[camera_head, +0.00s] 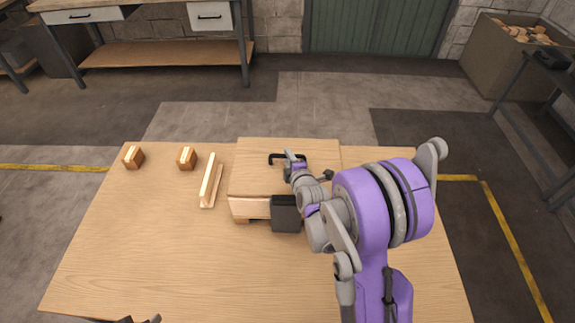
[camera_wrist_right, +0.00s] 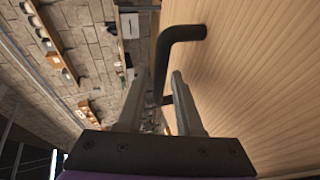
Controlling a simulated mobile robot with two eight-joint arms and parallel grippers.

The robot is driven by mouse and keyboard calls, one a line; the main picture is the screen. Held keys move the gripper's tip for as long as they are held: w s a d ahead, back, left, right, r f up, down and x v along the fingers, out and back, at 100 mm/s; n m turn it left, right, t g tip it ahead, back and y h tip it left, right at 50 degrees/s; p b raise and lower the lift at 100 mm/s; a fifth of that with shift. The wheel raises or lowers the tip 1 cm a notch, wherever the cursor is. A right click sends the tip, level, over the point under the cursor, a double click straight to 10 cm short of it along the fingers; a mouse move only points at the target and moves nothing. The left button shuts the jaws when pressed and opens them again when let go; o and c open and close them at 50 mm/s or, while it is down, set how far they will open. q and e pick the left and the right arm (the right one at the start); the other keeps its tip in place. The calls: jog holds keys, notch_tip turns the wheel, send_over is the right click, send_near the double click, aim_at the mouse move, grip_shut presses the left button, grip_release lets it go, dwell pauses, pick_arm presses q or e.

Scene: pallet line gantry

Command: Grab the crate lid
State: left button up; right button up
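My right gripper (camera_head: 291,157) is over the lid at the handle. In the right wrist view, the black handle (camera_wrist_right: 165,55) rises from the wood surface (camera_wrist_right: 250,75) and passes between the fingertips of my right gripper (camera_wrist_right: 158,78). The fingers are apart, with gaps visible beside the bar. My arm hides the lid's right part. Small dark tips at the head view's bottom edge may be my left gripper (camera_head: 139,320); its state is unclear.
Two small wooden blocks (camera_head: 134,157) (camera_head: 187,158) and an upright wooden piece (camera_head: 209,181) stand left of the lid on the wooden table (camera_head: 150,240). A black block (camera_head: 286,214) sits at the lid's front. The table's front left is clear.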

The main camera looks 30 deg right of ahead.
jog(key=shift+x, duration=0.9)
grip_shut()
jog(key=shift+r, duration=0.1)
dwell(0.6)
